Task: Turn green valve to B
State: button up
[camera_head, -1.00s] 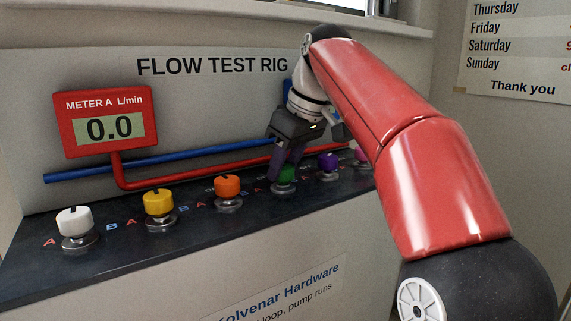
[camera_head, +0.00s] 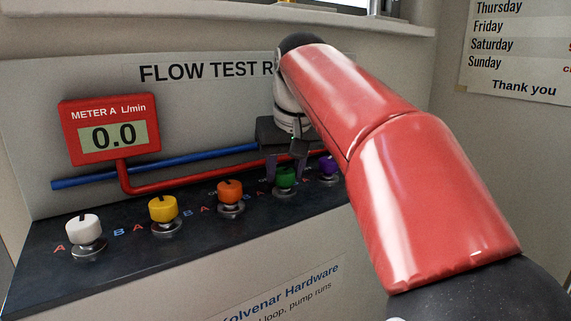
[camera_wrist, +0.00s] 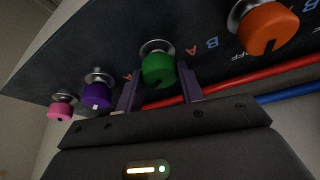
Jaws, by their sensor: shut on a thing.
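The green valve (camera_head: 286,178) is a round knob on a metal base on the dark bench top, right of the orange valve. It also shows between the fingers in the wrist view (camera_wrist: 158,72). My gripper (camera_head: 287,172) is shut on the green knob, with one dark finger on each side of it. In the wrist view a red A lies on one side of the green valve and a blue B (camera_wrist: 212,44) on the orange valve's side. The knob's dark pointer mark is partly visible there, but its exact direction is hard to tell.
White (camera_head: 84,228), yellow (camera_head: 163,208) and orange (camera_head: 230,191) valves stand to the left. A purple valve (camera_head: 328,165) stands close on the right, and a pink one (camera_wrist: 61,110) beyond it. Red and blue pipes run behind. The red meter (camera_head: 110,128) reads 0.0.

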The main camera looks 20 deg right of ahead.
dwell(0.4)
jog(key=o, duration=1)
jog(key=shift+v, duration=3.9)
